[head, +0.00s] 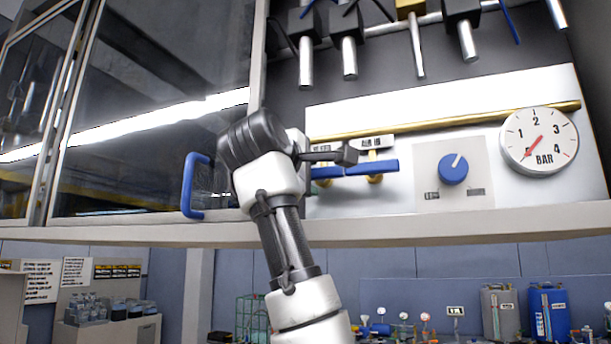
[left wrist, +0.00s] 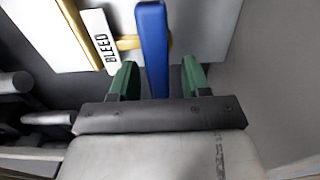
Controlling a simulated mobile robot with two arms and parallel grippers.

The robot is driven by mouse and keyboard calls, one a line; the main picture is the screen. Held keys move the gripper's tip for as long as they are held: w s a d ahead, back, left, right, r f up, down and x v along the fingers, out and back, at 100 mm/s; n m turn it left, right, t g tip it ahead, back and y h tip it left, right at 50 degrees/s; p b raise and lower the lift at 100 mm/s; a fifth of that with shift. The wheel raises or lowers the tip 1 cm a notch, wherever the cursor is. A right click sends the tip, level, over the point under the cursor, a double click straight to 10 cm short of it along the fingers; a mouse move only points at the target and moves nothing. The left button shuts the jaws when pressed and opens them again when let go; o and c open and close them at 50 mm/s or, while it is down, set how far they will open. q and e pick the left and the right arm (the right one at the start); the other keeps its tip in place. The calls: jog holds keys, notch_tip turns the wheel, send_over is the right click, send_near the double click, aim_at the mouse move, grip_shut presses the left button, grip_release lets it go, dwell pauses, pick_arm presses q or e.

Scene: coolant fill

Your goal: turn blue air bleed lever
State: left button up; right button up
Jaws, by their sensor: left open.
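A blue lever (left wrist: 152,45) on a brass fitting stands beside a white label reading BLEED (left wrist: 99,38) in the left wrist view. My left gripper (left wrist: 157,80) is open, with one green finger on each side of the lever's near end; I cannot tell whether they touch it. In the head view, blue handles lie roughly level on brass valves under two small labels, the right one being a blue lever (head: 378,167). My left gripper (head: 345,154) is in front of the panel there and hides part of the left valve and label. My right gripper is not in view.
A blue knob (head: 453,168) and a pressure gauge (head: 539,141) are right of the levers. A brass pipe (head: 440,124) runs above them. A glass door (head: 150,110) with a blue handle (head: 190,185) stands at the left. A pale ledge (head: 420,224) runs below the panel.

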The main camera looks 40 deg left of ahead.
pick_arm(q)
jog(key=shift+s, duration=0.1)
jog(key=shift+s+d+f+b, duration=0.1)
jog(key=shift+s+d+b, duration=0.05)
jog(key=shift+s+b, duration=0.2)
jog(key=b+v, duration=0.4)
jog(key=v, duration=0.6)
jog(key=shift+b, duration=0.3)
